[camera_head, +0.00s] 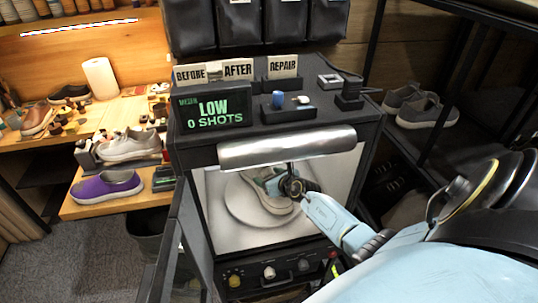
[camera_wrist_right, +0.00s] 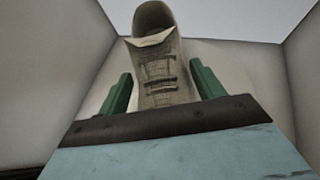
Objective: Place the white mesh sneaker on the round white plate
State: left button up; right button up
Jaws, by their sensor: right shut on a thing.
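The white mesh sneaker (camera_head: 263,176) is inside the lit white box of the black machine. It is over the round white plate (camera_head: 244,205), in the head view; whether its sole touches the plate cannot be told. My right gripper (camera_head: 289,186) reaches into the box and covers part of the sneaker. In the right wrist view the sneaker (camera_wrist_right: 158,66) stands between the two green fingers (camera_wrist_right: 160,92), its laces facing the camera. The right gripper is shut on it. My left gripper does not show.
The machine's silver hood (camera_head: 287,148) hangs over the opening, and knobs line the panel below. A purple sneaker (camera_head: 107,187) and a light sneaker (camera_head: 130,145) stand on wooden shelves at left. Grey shoes (camera_head: 427,111) sit on a dark rack at right.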

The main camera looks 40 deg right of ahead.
jog(key=shift+f+b, duration=0.45)
jog(key=shift+f, duration=0.05)
jog(key=o, duration=1.3)
jog(key=shift+c, duration=0.2)
jog(key=shift+o, duration=0.6)
jog(key=shift+s, duration=0.1)
jog(key=shift+s+r+p, duration=0.1)
jog(key=shift+s+p, duration=0.1)
jog(key=shift+p, duration=0.1)
jog(key=p+v, duration=0.5)
jog(key=v, duration=0.7)
jog(key=shift+r, duration=0.1)
jog(key=shift+s+a+r, duration=0.1)
jog(key=shift+s+r, duration=0.05)
jog(key=shift+s, duration=0.2)
